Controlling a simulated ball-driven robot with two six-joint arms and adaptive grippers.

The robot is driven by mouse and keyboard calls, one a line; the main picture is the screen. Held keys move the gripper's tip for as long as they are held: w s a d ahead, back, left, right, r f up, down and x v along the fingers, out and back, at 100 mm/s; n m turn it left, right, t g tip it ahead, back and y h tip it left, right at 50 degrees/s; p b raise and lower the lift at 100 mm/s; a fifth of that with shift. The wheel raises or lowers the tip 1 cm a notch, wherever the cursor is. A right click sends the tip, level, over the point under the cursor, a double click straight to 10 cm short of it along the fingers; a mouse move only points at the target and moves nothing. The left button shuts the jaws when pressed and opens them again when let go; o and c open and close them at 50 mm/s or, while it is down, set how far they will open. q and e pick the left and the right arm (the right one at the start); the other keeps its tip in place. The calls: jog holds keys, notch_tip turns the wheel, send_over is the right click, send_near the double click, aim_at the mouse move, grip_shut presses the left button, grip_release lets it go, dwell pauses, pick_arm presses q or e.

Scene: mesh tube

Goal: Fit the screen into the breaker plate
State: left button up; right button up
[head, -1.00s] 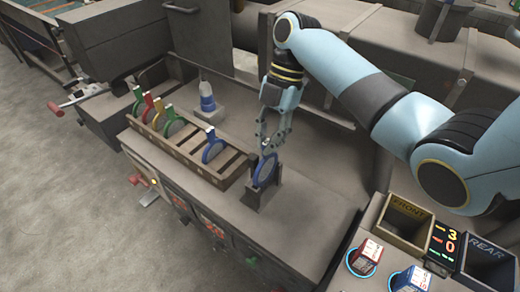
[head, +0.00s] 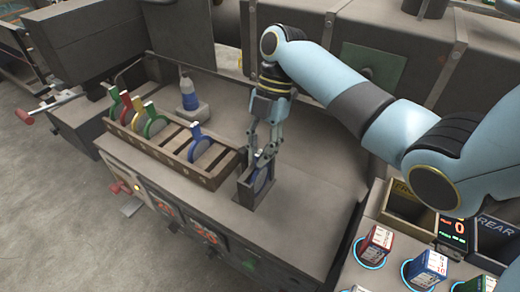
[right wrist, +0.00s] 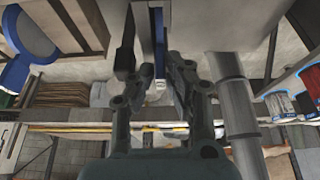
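The blue-rimmed round screen (head: 260,183) stands upright in a dark slotted holder (head: 246,200) on the bench, its lower part inside. Whether this holder is the breaker plate, I cannot tell. My right gripper (head: 262,160) points down at the top of the screen, its fingers on either side of the upper tab. In the right wrist view, the fingers (right wrist: 161,75) close in on a pale tab below the blue edge (right wrist: 159,35) of the screen, seen edge-on. The gripper seems shut on it. My left gripper is not in view.
A wooden rack (head: 165,160) left of the holder carries several coloured rings, among them a blue one (head: 198,146). A blue-and-white bottle (head: 189,95) stands behind. Bins and labelled blocks (head: 377,243) fill the lower right. Bench right of the holder is clear.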

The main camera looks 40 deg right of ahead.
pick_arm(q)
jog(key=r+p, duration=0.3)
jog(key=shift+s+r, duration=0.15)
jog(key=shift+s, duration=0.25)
pick_arm(e)
jog(key=v, duration=1.2)
jog(key=shift+r, duration=0.15)
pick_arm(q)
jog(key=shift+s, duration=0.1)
pick_arm(e)
jog(key=shift+a, duration=0.1)
